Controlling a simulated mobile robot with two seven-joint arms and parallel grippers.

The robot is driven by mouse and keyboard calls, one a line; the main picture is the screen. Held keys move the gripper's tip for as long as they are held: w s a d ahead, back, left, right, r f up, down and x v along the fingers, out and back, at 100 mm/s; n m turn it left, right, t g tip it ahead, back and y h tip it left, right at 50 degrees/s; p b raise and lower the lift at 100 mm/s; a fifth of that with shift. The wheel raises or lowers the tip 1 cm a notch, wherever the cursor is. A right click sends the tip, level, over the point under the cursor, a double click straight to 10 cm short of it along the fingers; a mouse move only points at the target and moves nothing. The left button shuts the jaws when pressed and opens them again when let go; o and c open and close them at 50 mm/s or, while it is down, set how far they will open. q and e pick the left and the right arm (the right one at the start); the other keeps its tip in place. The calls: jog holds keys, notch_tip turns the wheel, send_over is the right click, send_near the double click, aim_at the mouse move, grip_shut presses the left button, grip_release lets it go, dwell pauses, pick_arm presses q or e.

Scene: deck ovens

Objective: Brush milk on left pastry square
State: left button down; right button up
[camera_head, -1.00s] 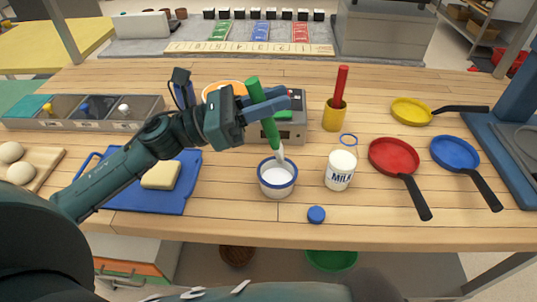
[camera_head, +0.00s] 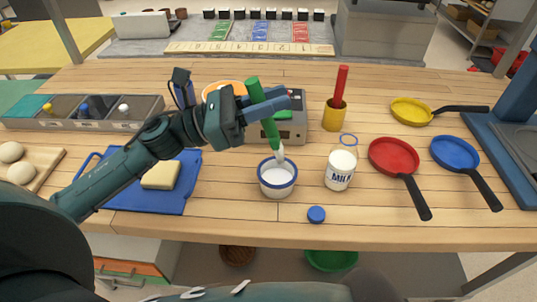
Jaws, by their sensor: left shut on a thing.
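My left gripper (camera_head: 268,107) is shut on the green handle of a brush (camera_head: 256,95). The brush is tilted, and its white tip points down into a small white bowl with a blue rim (camera_head: 277,190) that holds white liquid. A milk bottle (camera_head: 340,170) stands open just right of the bowl. One pale yellow pastry square (camera_head: 160,175) lies on a blue tray (camera_head: 178,205) left of the bowl, partly behind my left forearm. My right gripper does not show.
A blue cap (camera_head: 316,214) lies near the front edge. Red (camera_head: 394,156), blue (camera_head: 455,152) and yellow pans (camera_head: 410,111) are at the right. A yellow cup (camera_head: 334,117) holds a red-handled tool. A divided grey bin (camera_head: 85,124) and a board with pale balls (camera_head: 42,168) are at the left.

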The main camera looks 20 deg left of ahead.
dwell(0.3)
pick_arm(q)
jog(key=shift+r+p, duration=1.3)
jog(key=shift+r, duration=0.75)
jog(key=shift+f, duration=0.1)
